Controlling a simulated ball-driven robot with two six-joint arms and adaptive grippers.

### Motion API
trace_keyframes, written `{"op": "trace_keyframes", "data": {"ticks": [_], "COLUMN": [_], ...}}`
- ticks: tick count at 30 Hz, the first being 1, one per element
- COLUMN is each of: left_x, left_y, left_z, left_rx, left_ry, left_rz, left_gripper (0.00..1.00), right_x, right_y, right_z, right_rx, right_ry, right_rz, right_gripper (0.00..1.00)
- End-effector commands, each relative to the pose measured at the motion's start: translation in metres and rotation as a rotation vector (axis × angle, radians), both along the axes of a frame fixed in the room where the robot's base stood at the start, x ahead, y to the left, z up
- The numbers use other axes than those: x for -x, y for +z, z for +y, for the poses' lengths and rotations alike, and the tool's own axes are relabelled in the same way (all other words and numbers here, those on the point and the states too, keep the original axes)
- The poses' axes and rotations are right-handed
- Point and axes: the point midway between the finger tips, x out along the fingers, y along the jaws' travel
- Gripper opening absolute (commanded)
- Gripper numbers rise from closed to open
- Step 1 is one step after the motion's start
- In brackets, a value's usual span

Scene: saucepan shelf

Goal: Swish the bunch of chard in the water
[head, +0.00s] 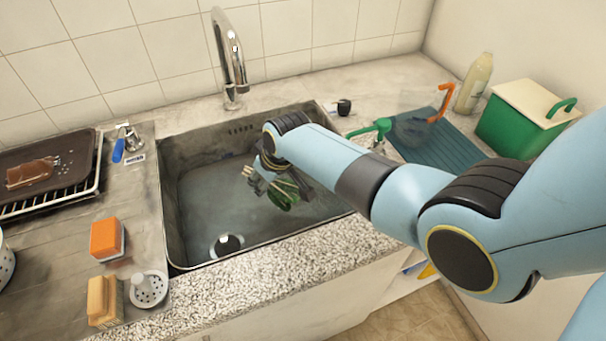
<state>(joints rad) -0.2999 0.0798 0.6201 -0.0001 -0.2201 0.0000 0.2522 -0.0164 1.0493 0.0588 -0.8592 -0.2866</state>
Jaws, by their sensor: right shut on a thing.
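The bunch of chard (283,194) shows as green leaves and pale stalks low in the sink. My right gripper (270,178) is shut on it, and my arm covers part of both. The sink (178,225) is a dark metal basin with greyish water (215,190) in it. The leaves hang down at the water, but I cannot tell how deep they reach. My left gripper does not show.
A chrome tap (232,65) rises behind the sink. An orange sponge (107,238), a yellow brush or sponge (103,300) and a white strainer (149,288) lie left. A dark tray (45,165) sits farther left. A green bin (520,125) and bottle (473,85) stand right.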

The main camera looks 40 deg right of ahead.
Motion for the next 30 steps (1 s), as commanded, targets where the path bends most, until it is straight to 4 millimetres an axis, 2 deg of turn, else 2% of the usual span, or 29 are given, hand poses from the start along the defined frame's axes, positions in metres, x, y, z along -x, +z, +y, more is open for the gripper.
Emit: {"op": "trace_keyframes", "data": {"ticks": [1, 16, 24, 30], "left_x": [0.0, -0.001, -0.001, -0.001], "left_y": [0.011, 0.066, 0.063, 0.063], "left_z": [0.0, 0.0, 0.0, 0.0], "left_rx": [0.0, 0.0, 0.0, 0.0], "left_ry": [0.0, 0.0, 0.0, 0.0], "left_rz": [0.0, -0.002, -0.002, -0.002], "left_gripper": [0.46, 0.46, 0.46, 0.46], "right_x": [0.0, 0.0, 0.0, 0.0], "right_y": [0.011, 0.064, 0.083, 0.084], "right_z": [0.0, 0.0, 0.0, 0.0], "right_rx": [0.0, 0.0, 0.0, 0.0], "right_ry": [0.0, 0.0, 0.0, 0.0], "right_rz": [-0.001, -0.001, -0.002, -0.001], "right_gripper": [0.0, 0.0, 0.0, 0.0]}}
